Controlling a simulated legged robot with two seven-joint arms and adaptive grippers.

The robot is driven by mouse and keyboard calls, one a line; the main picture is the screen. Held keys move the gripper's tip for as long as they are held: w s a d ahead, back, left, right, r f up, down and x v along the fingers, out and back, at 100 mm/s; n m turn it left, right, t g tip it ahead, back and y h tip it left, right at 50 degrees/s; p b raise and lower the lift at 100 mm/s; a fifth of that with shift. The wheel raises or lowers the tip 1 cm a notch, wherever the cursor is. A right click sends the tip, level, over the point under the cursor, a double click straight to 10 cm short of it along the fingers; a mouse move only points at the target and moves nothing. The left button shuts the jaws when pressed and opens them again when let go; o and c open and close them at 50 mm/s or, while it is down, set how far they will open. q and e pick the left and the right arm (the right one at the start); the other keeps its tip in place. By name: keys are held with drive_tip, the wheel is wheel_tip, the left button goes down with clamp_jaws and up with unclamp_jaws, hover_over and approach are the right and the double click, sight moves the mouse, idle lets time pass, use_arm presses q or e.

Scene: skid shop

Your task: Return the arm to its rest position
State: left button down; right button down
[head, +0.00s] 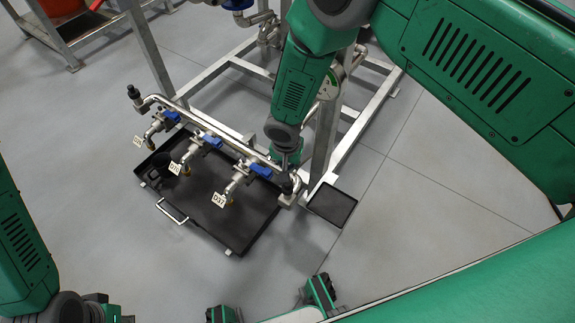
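My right arm reaches down from the upper right. Its gripper (287,163) is at the right end of a steel pipe manifold (215,128), close to the rightmost blue-handled valve (260,170). The wrist partly hides the fingers, so I cannot tell whether they are open or shut, or whether they touch the pipe. My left arm comes in at the left edge. Its wrist and part of its gripper (112,312) show at the bottom left, cut off by the frame edge, and its finger state is unclear.
A steel skid frame (325,140) stands behind the manifold. Tagged valves hang over a black drip tray (245,232) with a metal handle (172,212). A small black tray (332,203) lies to the right. An orange container (62,8) is at the upper left. Grey floor (440,190) at right is clear.

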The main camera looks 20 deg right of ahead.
drive_tip(key=shift+f, duration=0.1)
idle(0.3)
drive_tip(key=shift+f+b, duration=2.5)
drive_tip(key=shift+f, duration=0.65)
drive_tip(key=shift+r, duration=0.1)
drive_tip(key=shift+r+p, duration=2.9)
drive_tip(key=shift+r, duration=0.6)
